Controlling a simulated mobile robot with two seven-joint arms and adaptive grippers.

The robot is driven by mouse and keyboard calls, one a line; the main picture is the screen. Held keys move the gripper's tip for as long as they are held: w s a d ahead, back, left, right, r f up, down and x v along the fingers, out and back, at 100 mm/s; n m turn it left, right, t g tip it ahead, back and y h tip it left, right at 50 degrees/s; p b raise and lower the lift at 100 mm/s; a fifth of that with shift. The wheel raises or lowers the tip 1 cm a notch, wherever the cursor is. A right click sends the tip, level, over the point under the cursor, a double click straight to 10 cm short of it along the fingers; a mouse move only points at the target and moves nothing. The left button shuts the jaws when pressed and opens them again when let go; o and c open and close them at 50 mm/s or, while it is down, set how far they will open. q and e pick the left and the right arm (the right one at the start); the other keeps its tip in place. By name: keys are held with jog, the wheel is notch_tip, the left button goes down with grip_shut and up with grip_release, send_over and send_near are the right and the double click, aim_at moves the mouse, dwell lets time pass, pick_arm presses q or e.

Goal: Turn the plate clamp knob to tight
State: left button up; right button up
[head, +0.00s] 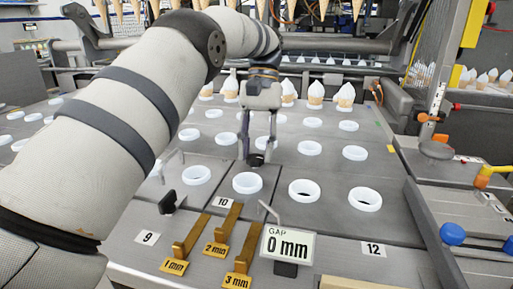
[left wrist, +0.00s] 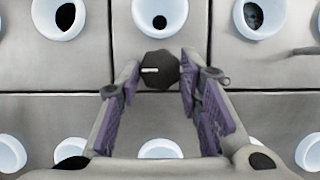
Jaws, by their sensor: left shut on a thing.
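The plate clamp knob (left wrist: 160,72) is a dark, many-sided knob with a white mark pointing left in the left wrist view. In the head view the knob (head: 257,160) sits on the grey plate among the white rings and is partly hidden by my fingers. My left gripper (head: 258,150) points down over it. In the left wrist view the left gripper's (left wrist: 161,78) purple-padded fingers stand on both sides of the knob, closed on it. No loose or tight label can be read. My right gripper is not in view.
White rings (head: 247,183) surround the knob on the grey plates. In front are brass gauges (head: 192,236) and a "GAP 0 mm" sign (head: 287,245). A black clip-like piece (head: 168,203) stands at left. A blue-knobbed fixture (head: 453,234) is at right.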

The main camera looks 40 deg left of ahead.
pick_arm(q)
jog(key=shift+f, duration=0.1)
jog(key=o, duration=1.2)
jog(key=shift+c, duration=0.2)
